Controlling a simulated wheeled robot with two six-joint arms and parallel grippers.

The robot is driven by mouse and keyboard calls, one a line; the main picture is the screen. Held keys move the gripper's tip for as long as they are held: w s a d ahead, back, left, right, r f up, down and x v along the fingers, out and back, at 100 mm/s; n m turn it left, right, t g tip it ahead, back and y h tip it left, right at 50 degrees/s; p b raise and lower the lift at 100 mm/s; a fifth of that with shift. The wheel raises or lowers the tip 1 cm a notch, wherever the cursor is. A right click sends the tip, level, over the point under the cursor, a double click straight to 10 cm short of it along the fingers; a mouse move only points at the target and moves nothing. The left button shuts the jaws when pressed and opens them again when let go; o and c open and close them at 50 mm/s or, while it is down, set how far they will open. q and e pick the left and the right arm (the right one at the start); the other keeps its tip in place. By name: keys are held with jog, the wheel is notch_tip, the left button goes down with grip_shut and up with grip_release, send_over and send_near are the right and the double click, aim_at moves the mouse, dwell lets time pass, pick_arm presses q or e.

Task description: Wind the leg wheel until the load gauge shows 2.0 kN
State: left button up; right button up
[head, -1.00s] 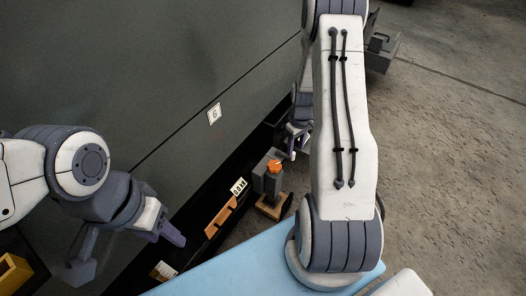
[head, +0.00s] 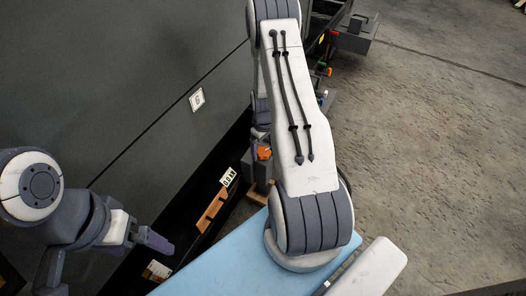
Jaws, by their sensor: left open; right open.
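The orange leg wheel (head: 264,153) sits on a grey jack leg with a wooden foot (head: 258,195), partly hidden behind my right arm. The load gauge (head: 228,177) is a small white display by the dark base edge; its digits are too small to read surely, but it looks below 1 kN. My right gripper (head: 262,122) is open just above the wheel in the picture, mostly hidden by my arm; I cannot tell whether it touches the wheel. My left gripper (head: 101,258) is open and empty at lower left, away from the wheel.
A dark green enclosure wall (head: 110,80) with a white number plate (head: 197,99) fills the left. An orange-brown bracket (head: 212,210) lies along its base. A light blue surface (head: 225,262) is in front. A grey box (head: 352,40) stands at the back; floor at right is clear.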

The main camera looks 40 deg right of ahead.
jog(key=shift+f, duration=0.35)
jog(key=c, duration=1.4)
jog(key=shift+o, duration=0.2)
jog(key=shift+r, duration=0.1)
